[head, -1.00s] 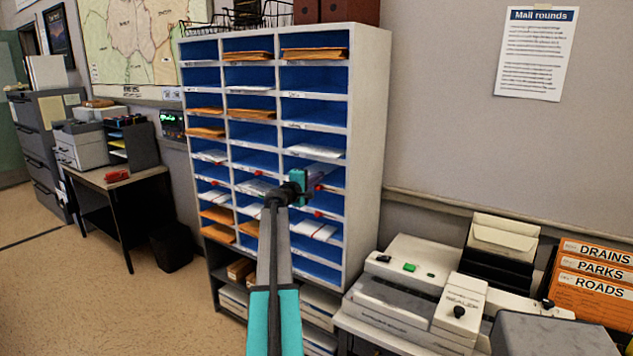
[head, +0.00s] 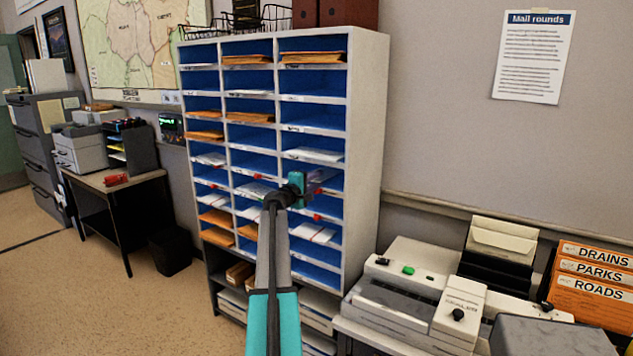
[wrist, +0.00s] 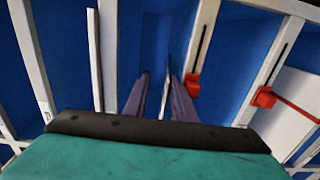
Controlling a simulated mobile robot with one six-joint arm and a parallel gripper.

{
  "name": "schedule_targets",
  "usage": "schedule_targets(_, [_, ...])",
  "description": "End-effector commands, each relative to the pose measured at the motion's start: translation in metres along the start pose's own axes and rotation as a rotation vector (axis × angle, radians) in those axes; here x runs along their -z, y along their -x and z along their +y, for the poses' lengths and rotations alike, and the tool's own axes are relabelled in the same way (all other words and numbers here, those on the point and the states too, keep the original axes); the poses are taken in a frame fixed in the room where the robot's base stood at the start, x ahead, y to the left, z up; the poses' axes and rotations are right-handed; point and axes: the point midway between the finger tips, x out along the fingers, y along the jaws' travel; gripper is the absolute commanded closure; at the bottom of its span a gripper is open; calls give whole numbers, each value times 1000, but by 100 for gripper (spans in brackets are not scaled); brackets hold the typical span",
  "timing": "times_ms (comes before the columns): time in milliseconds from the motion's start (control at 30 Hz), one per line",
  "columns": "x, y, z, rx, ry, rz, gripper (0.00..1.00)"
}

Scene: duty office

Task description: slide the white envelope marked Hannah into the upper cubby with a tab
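The rack of blue cubbies (head: 365,150) stands ahead. My gripper (wrist: 160,78) is at the mouth of the upper tabbed cubby (wrist: 135,45) in its right column. Its red tab (wrist: 193,85) shows beside the fingers in the wrist view. The two dark purple fingers stand apart with a visible gap. A thin pale edge (wrist: 167,92), apparently the white envelope seen edge-on, lies between them, close to the right finger. The name on it cannot be read. In the head view my wrist hides much of the cubby mouth.
A lower red tab (wrist: 264,97) marks the cubby below, which holds white envelopes (wrist: 288,110). Another white envelope (head: 315,154) lies in the cubby above. Narrow shelf lips bound the opening. A mail machine (head: 400,285) stands to the right.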

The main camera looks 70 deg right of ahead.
Motion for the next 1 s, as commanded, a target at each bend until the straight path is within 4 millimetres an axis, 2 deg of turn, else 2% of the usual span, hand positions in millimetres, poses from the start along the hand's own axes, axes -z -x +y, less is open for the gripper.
schedule_targets(33, [0, 1, -7, 9, -2, -1, 68])
schedule_targets(633, [0, 1, -10, 11, -3, -1, 72])
schedule_targets(1000, [0, 1, -15, 11, -3, -1, 79])
